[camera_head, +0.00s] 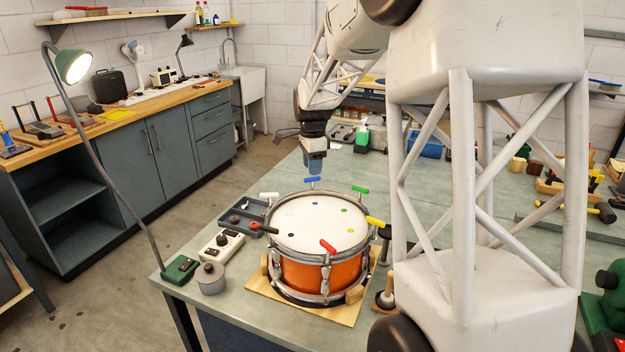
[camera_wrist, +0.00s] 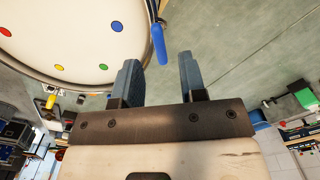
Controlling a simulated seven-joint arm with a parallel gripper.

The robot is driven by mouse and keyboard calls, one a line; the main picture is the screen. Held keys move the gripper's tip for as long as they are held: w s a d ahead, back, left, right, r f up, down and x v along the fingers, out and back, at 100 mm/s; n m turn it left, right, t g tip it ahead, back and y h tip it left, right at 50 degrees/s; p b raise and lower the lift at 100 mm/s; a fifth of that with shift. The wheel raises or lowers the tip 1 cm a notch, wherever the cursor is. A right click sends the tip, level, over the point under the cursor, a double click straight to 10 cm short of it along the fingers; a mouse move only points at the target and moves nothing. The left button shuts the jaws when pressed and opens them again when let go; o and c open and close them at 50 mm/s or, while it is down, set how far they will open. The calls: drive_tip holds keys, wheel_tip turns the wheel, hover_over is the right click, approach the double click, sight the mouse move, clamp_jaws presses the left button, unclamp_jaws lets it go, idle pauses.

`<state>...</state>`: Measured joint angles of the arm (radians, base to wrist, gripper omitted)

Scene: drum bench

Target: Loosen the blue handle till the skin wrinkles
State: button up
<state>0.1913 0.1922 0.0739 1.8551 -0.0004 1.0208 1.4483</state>
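The orange drum (camera_head: 305,275) stands on a wooden board, its pale skin (camera_head: 305,225) looking smooth, with coloured dots. The blue handle (camera_head: 312,180) is at the drum's far rim. It also shows in the wrist view (camera_wrist: 158,43), beside the blue dot (camera_wrist: 117,26). My gripper (camera_head: 314,172) is above the blue handle, pointing down. In the wrist view my gripper (camera_wrist: 159,62) is open and empty. The blue handle appears just beyond and between the fingertips, with no contact visible.
Other handles ring the rim: green (camera_head: 360,189), yellow (camera_head: 375,221), red (camera_head: 327,245), black (camera_head: 268,228) and white (camera_head: 269,195). A grey tray (camera_head: 238,219), a white control box (camera_head: 221,246) and a lamp base (camera_head: 181,269) stand left of the drum.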

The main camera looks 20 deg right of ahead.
sight(312, 177)
drive_tip(key=shift+f, duration=2.45)
clamp_jaws()
